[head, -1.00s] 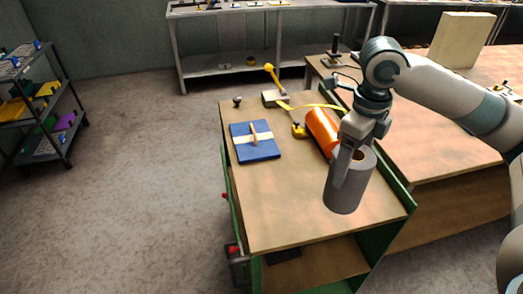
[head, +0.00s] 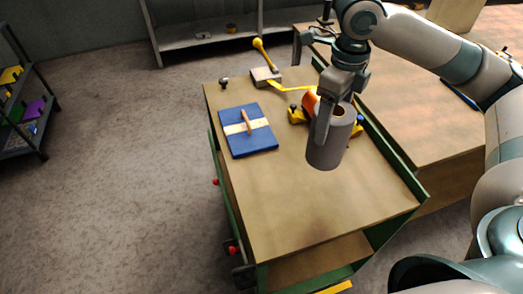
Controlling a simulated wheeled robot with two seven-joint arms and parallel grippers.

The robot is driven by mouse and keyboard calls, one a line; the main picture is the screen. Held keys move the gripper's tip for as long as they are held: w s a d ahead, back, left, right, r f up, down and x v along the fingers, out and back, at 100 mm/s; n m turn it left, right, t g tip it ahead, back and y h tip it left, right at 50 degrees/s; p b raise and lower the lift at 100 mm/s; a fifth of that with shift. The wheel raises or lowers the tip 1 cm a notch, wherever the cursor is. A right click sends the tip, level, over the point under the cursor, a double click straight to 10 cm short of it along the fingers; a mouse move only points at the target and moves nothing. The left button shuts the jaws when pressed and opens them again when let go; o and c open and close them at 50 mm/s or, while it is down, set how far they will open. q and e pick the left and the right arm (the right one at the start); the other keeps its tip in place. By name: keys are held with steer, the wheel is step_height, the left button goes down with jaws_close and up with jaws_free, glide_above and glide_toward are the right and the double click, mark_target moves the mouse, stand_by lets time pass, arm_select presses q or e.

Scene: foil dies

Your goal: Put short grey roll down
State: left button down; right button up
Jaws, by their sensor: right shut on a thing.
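The short grey roll (head: 325,152) is upright in my right gripper (head: 332,112), over the right half of the wooden cart top (head: 285,205). One finger lies on its near outer side, and the roll's open core faces up. I cannot tell whether its bottom touches the top. An orange roll (head: 309,102) lies behind it, mostly hidden by the gripper and the grey roll. My left gripper is not in view.
A blue board with a wooden handle (head: 262,139) lies at the left of the cart top. A yellow-handled lever tool (head: 265,72) stands at the back. A yellow clamp-like piece (head: 296,115) sits beside the orange roll. The front of the top is clear. A workbench (head: 400,130) adjoins on the right.

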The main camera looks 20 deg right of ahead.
steer(key=a+f+p, duration=0.2)
steer(key=a+f, duration=0.1)
steer(key=a, duration=0.3)
steer(key=s+a+f+p, duration=0.1)
steer(key=a+f+p, duration=0.1)
steer(key=a+f, duration=0.2)
steer(key=shift+s+a, duration=0.15)
steer(key=shift+a, duration=0.7)
steer(key=shift+f, duration=0.1)
step_height(320, 180, down, 4)
steer(key=shift+r+p, duration=0.1)
steer(key=shift+p, duration=0.55)
